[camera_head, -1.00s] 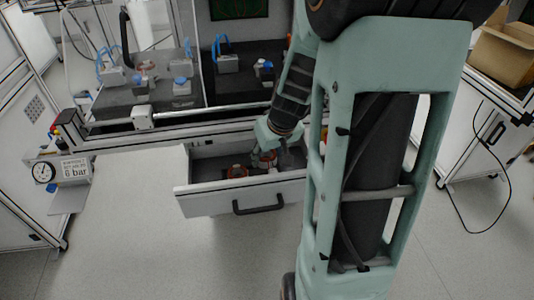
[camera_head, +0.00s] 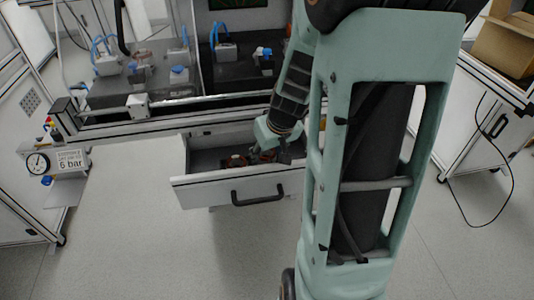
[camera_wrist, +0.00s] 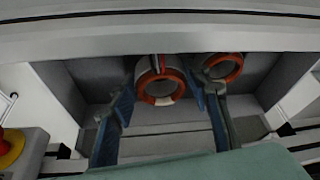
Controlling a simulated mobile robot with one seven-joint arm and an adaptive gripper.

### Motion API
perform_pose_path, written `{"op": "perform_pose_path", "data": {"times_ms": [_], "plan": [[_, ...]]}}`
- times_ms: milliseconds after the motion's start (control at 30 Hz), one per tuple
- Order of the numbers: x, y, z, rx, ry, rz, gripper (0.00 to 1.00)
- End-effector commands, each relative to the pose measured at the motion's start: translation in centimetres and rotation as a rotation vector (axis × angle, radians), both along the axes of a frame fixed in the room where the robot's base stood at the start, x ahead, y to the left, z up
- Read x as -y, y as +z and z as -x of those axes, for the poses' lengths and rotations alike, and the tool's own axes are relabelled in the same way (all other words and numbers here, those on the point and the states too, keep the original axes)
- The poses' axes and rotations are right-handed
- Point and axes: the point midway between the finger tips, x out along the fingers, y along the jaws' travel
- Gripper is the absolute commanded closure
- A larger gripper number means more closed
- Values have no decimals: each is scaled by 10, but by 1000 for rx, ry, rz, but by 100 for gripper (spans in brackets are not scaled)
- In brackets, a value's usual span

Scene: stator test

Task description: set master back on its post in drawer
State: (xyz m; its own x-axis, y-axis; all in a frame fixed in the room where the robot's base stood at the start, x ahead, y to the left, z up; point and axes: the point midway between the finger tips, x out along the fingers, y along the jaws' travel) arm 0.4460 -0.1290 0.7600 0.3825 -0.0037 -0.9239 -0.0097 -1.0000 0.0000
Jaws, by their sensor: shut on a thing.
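The master, a grey ring with an orange inner rim and a pale patch on it, sits between my fingers in the wrist view (camera_wrist: 160,90). My gripper (camera_wrist: 163,88) is shut on it, with one blue-padded finger on each side. In the head view my gripper (camera_head: 268,154) reaches down inside the open drawer (camera_head: 240,190). A second orange-rimmed ring (camera_wrist: 223,68) is in the drawer, apart from my fingers; it also shows in the head view (camera_head: 236,160). I cannot make out the post, nor whether the master touches the drawer floor.
The drawer's front wall and side walls stand close around my gripper. A workbench (camera_head: 110,90) with blue-topped fixtures is above and behind the drawer. A pressure gauge (camera_head: 38,163) is at left, and a cardboard box (camera_head: 503,45) at right. The floor in front is clear.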

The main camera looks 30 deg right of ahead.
Motion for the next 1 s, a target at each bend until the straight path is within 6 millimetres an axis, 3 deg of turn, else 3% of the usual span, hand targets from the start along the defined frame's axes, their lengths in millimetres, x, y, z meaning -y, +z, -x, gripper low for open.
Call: {"op": "perform_pose_path", "data": {"times_ms": [533, 1000], "plan": [[0, -16, -1, 2, 0, 1, 92], [0, -17, 0, 2, 0, 1, 92]]}}
